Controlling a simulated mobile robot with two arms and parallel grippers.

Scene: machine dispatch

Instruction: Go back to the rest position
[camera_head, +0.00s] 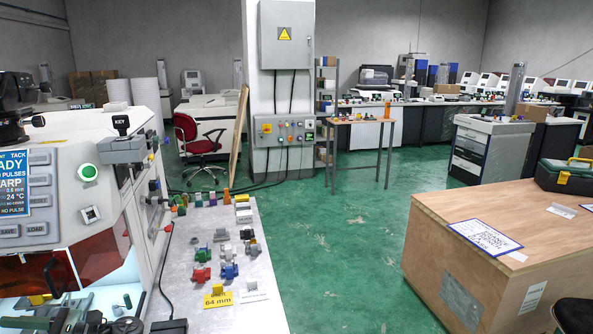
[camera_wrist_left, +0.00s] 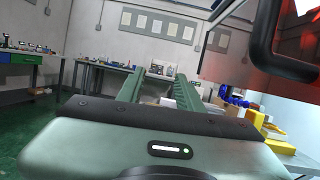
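My left gripper (camera_wrist_left: 160,82) shows in the left wrist view. Its two green fingers stand apart and nothing is between them. Beyond the fingers is a bench with small items. In the head view I cannot make out my left gripper for certain; dark and green parts crowd the bottom left corner.
A white machine (camera_head: 60,190) with orange windows stands at left. Beside it a grey table (camera_head: 240,312) holds several coloured parts and a yellow "64 mm" sign (camera_head: 218,300). A wooden crate (camera_head: 450,240) stands at right. Green floor (camera_head: 340,260) is clear between them.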

